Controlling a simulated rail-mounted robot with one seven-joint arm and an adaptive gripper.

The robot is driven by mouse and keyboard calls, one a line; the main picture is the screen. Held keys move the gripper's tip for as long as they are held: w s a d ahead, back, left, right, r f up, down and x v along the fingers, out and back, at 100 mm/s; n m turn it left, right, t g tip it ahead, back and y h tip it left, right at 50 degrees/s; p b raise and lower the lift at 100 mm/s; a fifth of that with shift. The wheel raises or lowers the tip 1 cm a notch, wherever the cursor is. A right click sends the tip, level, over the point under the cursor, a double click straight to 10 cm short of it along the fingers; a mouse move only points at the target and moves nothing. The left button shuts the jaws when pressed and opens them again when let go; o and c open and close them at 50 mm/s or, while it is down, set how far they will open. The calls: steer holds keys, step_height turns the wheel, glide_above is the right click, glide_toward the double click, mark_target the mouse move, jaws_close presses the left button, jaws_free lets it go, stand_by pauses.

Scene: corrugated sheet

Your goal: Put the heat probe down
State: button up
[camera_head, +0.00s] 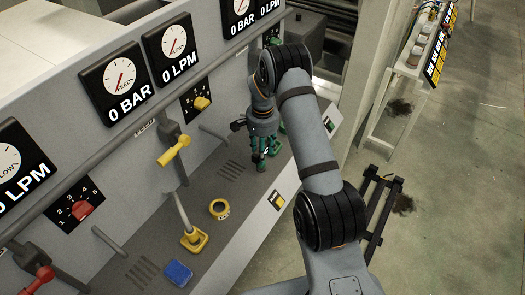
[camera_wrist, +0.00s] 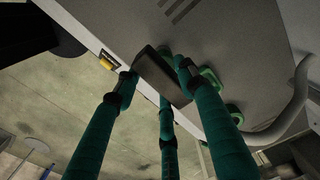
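A dark rectangular block (camera_wrist: 162,78), which I take to be the heat probe, sits between my fingertips in the wrist view. My gripper (camera_wrist: 153,82) has teal fingers, and they close around the block's sides. In the head view my gripper (camera_head: 262,166) points down just over the grey sloping ledge (camera_head: 228,195), near its right end. The block is too small or too hidden to make out there. I cannot tell whether it touches the ledge.
On the ledge to the left are a yellow tape roll (camera_head: 219,208), a yellow-based lever (camera_head: 194,238) and a blue block (camera_head: 178,272). Green fittings (camera_wrist: 209,76) and a curved grey handle (camera_wrist: 285,118) are close right of my fingers. A yellow label (camera_wrist: 107,61) marks the ledge's front.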

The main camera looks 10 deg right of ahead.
steer(key=shift+o, duration=0.8)
steer(key=shift+r, duration=0.15)
steer(key=shift+r, duration=0.2)
step_height(320, 180, up, 12)
steer(key=b, duration=0.3)
steer(key=shift+f, duration=0.15)
